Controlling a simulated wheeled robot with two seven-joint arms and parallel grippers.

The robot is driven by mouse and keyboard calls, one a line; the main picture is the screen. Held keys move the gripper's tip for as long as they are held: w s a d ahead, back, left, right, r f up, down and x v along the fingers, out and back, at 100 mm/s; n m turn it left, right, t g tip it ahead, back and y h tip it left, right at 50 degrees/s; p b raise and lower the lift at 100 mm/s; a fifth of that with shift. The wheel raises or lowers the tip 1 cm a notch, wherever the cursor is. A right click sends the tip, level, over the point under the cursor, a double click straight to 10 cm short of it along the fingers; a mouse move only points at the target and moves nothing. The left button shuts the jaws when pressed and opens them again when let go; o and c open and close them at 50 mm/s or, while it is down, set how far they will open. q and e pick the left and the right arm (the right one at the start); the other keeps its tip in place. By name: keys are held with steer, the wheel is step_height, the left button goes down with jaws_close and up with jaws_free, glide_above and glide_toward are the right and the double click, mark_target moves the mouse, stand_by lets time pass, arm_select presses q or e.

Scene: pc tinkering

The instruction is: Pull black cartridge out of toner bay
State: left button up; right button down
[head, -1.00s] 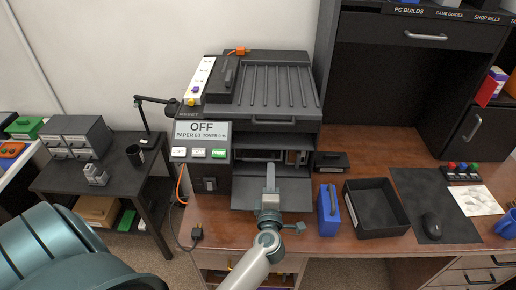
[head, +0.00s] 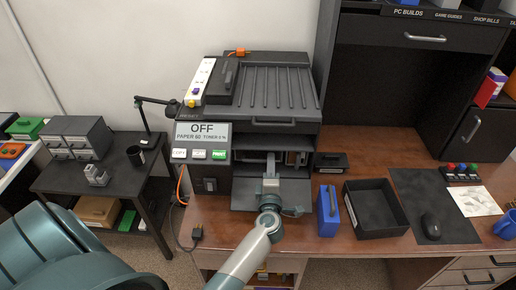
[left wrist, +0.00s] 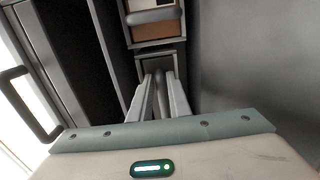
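The printer's toner bay (head: 247,156) is open at the front, with its flap lowered. My left gripper (head: 270,160) reaches into its mouth from below. In the left wrist view, my left gripper's two fingers (left wrist: 160,90) stand close together, either side of a narrow grey bar. Behind the fingertips is a dark grey face (left wrist: 157,64), seemingly the black cartridge; most of it is hidden. Whether the fingers press on the bar cannot be told. A brown-faced unit (left wrist: 156,33) with a grey handle sits beside it. My right gripper is not in view.
The lowered flap (head: 243,197) lies below my left gripper. A blue box (head: 328,212), a black open tray (head: 372,222) and a small black box (head: 331,165) stand to the right on the brown desk. A plug and cable (head: 196,236) are at the left edge.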

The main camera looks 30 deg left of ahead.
arm_select(q)
jaws_close()
steer(key=shift+s+d, duration=0.15)
steer(key=shift+s, duration=0.05)
steer(key=shift+p+v, duration=0.65)
steer(key=shift+v, duration=2.05)
steer(key=o, duration=0.6)
jaws_free()
steer(key=shift+c, duration=0.2)
steer(key=shift+s, duration=0.1)
steer(key=shift+v, duration=1.3)
steer(key=shift+p+v, duration=0.4)
steer(key=shift+v, duration=2.25)
